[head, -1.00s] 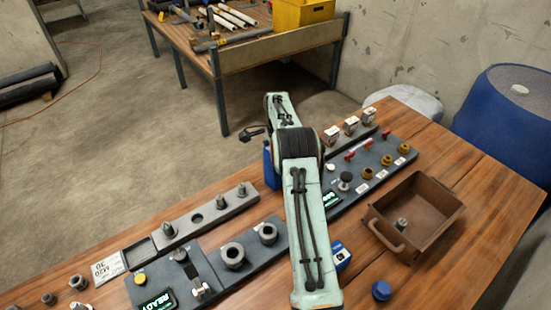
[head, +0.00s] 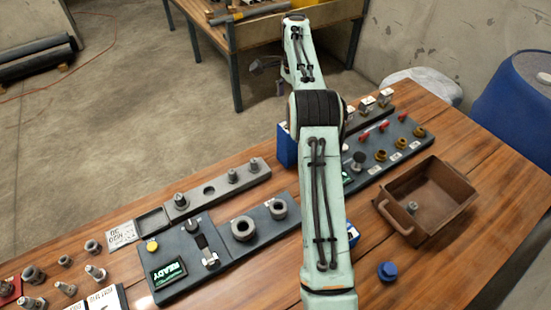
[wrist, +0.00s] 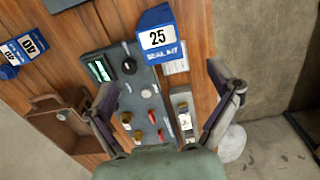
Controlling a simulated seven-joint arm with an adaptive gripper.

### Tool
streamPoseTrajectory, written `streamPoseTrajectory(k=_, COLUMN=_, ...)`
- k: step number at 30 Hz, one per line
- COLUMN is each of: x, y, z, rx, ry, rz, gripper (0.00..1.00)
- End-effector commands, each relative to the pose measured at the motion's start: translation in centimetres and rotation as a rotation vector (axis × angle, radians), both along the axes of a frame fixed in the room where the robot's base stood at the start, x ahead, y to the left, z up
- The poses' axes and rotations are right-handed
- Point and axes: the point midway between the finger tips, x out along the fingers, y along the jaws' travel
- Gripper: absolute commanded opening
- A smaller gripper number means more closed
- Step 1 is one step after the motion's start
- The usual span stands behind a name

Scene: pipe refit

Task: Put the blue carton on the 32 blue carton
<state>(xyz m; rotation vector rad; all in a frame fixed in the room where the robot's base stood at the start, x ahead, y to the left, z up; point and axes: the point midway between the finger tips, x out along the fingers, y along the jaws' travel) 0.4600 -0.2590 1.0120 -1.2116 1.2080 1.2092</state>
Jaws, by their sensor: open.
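A second blue carton labelled 40 (wrist: 22,48) lies at the left of the wrist view; a blue carton piece (head: 352,235) shows right of my arm. I can read no 32 label. My gripper (wrist: 162,78) is open and empty above the dark panel, apart from the cartons.
The dark panel (wrist: 128,90) carries red levers and brass fittings. A brown bin (head: 425,200) with a handle stands to its right. A blue cap (head: 387,271) is on the wooden table. Fitting trays (head: 225,195) lie left of my arm.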

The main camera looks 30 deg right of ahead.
Motion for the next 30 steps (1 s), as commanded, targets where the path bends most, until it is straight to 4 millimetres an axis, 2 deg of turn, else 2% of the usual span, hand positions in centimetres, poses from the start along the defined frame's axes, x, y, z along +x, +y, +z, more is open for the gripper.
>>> streamPoseTrajectory(k=2, x=-0.1, y=0.6, z=0.6, rx=-0.001, ry=-0.001, rz=0.024, gripper=0.89)
streamPoseTrajectory(k=5, x=-0.6, y=2.9, z=2.6, rx=-0.003, ry=-0.002, rz=0.132, gripper=0.89)
streamPoseTrajectory(k=8, x=-2.6, y=7.3, z=5.8, rx=-0.004, ry=-0.002, rz=0.334, gripper=0.89)
streamPoseTrajectory(k=11, x=-6.5, y=12.7, z=8.6, rx=-0.003, ry=-0.003, rz=0.592, gripper=0.89)
streamPoseTrajectory(k=12, x=-8.5, y=14.7, z=9.3, rx=-0.001, ry=-0.005, rz=0.697, gripper=0.89)
streamPoseTrajectory(k=14, x=-11.9, y=17.6, z=10.0, rx=0.004, ry=-0.007, rz=0.853, gripper=0.89)
streamPoseTrajectory(k=15, x=-14.3, y=19.4, z=10.1, rx=0.007, ry=-0.010, rz=0.956, gripper=0.89)
streamPoseTrajectory(k=18, x=-20.6, y=23.0, z=9.4, rx=0.018, ry=-0.019, rz=1.201, gripper=0.89)
streamPoseTrajectory(k=21, x=-26.1, y=25.4, z=7.7, rx=0.033, ry=-0.030, rz=1.407, gripper=0.89)
streamPoseTrajectory(k=24, x=-30.1, y=26.7, z=5.9, rx=0.044, ry=-0.040, rz=1.555, gripper=0.89)
streamPoseTrajectory(k=27, x=-32.4, y=27.4, z=4.5, rx=0.052, ry=-0.047, rz=1.642, gripper=0.89)
streamPoseTrajectory(k=30, x=-33.3, y=27.6, z=4.0, rx=0.056, ry=-0.048, rz=1.676, gripper=0.89)
